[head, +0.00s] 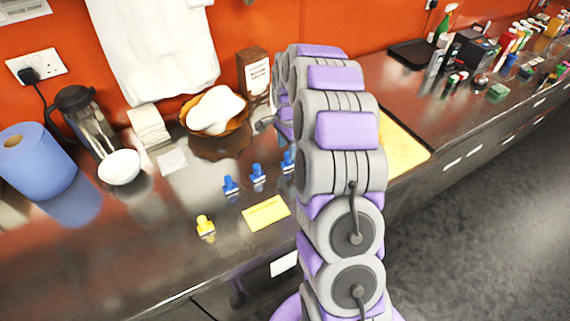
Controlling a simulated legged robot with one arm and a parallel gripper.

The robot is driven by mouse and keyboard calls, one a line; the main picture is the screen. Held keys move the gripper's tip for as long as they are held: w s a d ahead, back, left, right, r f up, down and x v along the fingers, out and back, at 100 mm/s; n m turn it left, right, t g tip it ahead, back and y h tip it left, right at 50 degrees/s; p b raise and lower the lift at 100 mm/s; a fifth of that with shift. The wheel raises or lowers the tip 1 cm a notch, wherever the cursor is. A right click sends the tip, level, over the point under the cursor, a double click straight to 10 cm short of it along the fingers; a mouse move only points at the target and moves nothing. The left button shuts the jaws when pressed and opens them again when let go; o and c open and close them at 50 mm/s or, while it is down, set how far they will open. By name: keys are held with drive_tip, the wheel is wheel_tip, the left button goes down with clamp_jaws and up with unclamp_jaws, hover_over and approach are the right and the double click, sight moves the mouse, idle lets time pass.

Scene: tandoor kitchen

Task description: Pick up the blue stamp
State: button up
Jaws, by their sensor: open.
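Three small blue stamps stand upright in a slanting row on the dark shiny counter (150,240): a left one (231,186), a middle one (258,174) and a right one (288,161). The right one stands close beside my arm in the picture. A yellow stamp (206,228) stands nearer the front edge. My gripper (266,123) shows only partly, behind my arm and beyond the blue stamps. It is open and apart from the stamps. My arm hides most of it and the counter behind.
A yellow card (265,213) lies before the stamps. Many bottles crowd the far right. The front left counter is clear.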

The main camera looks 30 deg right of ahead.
sight(287, 154)
drive_tip(key=shift+d+f+b, duration=0.35)
drive_tip(key=shift+d+f, duration=0.3)
drive_tip(key=shift+f, duration=0.25)
drive_tip(key=f, duration=0.1)
drive_tip(key=f+b, duration=0.1)
drive_tip(key=f, duration=0.1)
drive_tip(key=shift+w+a+f, duration=0.15)
drive_tip(key=shift+w+a, duration=0.05)
drive_tip(key=shift+a, duration=0.7)
drive_tip(key=shift+d, duration=0.6)
drive_tip(key=c, duration=0.5)
drive_tip(key=shift+d+f, duration=0.1)
drive_tip(key=shift+d, duration=0.05)
drive_tip(key=shift+c, duration=1.3)
drive_tip(key=shift+a, duration=0.35)
clamp_jaws()
drive_tip(key=shift+a, duration=0.25)
